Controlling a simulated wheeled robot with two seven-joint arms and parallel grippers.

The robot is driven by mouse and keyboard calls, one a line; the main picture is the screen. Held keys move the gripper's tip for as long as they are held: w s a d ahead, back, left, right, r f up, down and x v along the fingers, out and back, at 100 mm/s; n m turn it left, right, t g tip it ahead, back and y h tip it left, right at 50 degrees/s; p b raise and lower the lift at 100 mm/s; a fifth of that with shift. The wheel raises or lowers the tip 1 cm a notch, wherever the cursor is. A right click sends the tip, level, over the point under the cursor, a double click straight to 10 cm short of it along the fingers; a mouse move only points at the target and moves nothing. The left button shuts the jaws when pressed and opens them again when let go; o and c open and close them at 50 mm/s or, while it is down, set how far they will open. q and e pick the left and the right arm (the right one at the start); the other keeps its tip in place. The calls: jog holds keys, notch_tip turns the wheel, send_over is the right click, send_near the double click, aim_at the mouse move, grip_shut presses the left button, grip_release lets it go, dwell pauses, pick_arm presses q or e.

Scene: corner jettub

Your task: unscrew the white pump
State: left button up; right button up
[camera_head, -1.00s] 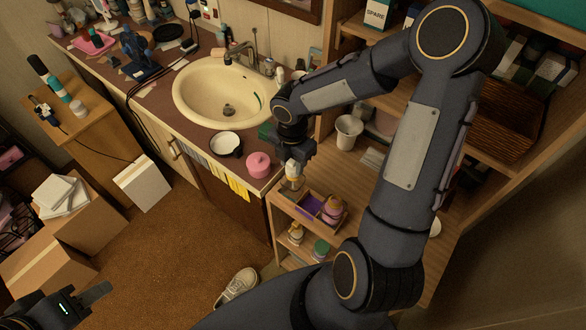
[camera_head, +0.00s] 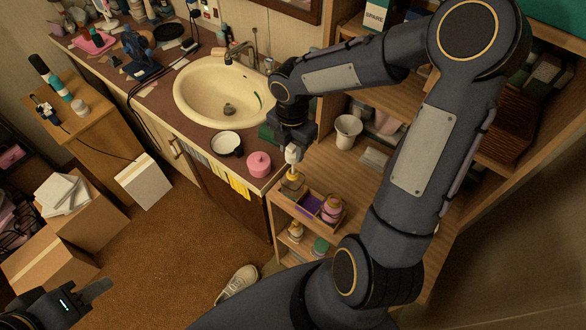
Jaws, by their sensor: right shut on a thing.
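My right gripper (camera_head: 293,150) points down over the small shelf unit beside the counter. It is shut on the white pump (camera_head: 292,157), which shows below its fingers. An amber bottle (camera_head: 292,183) stands directly under the pump, in the left part of a small wooden tray (camera_head: 309,214). The view is too small to tell whether the pump's lower end still touches the bottle neck. My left gripper (camera_head: 98,290) is at the bottom left, far from the bottle and over the floor. Its finger opening is not clear.
A pink bottle (camera_head: 332,207) shares the tray. A white cup (camera_head: 347,131) stands behind on the shelf. More bottles sit on the lower shelf.

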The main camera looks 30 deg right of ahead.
jog(key=shift+r, duration=2.9)
jog(key=shift+f, duration=0.1)
